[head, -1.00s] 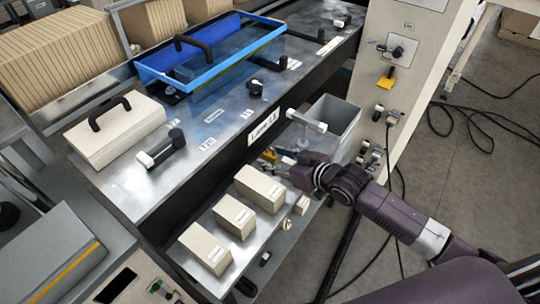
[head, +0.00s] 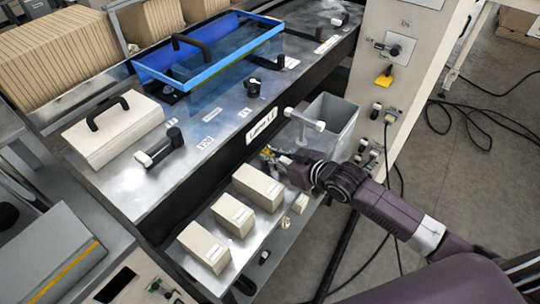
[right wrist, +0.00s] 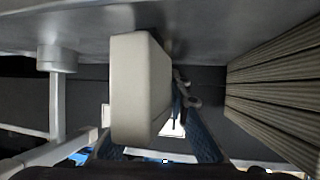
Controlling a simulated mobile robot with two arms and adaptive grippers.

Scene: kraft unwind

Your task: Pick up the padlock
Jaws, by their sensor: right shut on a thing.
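The padlock (head: 267,152) appears as a small yellow thing at the tips of my right gripper (head: 274,157) in the head view, above the metal shelf beside the grey bin. My right gripper is shut on it, and the fingers hide most of it. In the right wrist view, the two blue-padded fingers of the right gripper (right wrist: 160,145) show at the bottom. A pale block (right wrist: 140,85) covers much of the space in front of them, so the padlock cannot be made out clearly there. My left gripper is not in view.
Several beige boxes (head: 258,187) stand on the shelf left of the gripper. A grey open bin (head: 340,112) and a T-shaped handle (head: 305,118) are just behind it.

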